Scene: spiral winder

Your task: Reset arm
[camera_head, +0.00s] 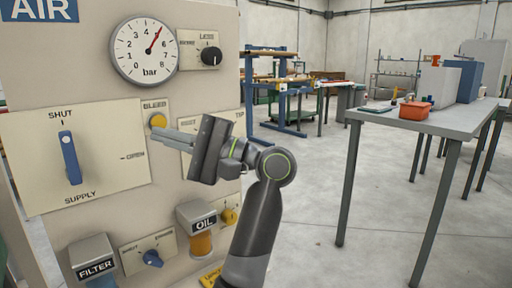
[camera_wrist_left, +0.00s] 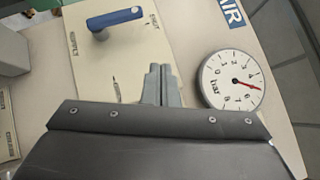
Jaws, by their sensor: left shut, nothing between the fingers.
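My left gripper (camera_head: 157,136) is shut and empty in front of the air panel (camera_head: 90,224), its fingertips just below the yellow BLEED button (camera_head: 157,121). I cannot tell whether it touches the panel. In the left wrist view the closed fingers (camera_wrist_left: 160,70) point at the panel between the blue supply handle (camera_wrist_left: 115,18) and the gauge (camera_wrist_left: 232,80). In the head view the supply handle (camera_head: 70,157) stands upright, its top toward SHUT. The gauge (camera_head: 145,50) has its red needle near 5 bar. My gripper hides part of the plate behind it. My right gripper is not in view.
A black knob (camera_head: 210,56) sits right of the gauge. The filter (camera_head: 92,256), a blue knob (camera_head: 152,258) and the oil unit (camera_head: 199,230) are lower on the panel. A grey table (camera_head: 440,121) with an orange box (camera_head: 414,110) stands right. Open floor lies between.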

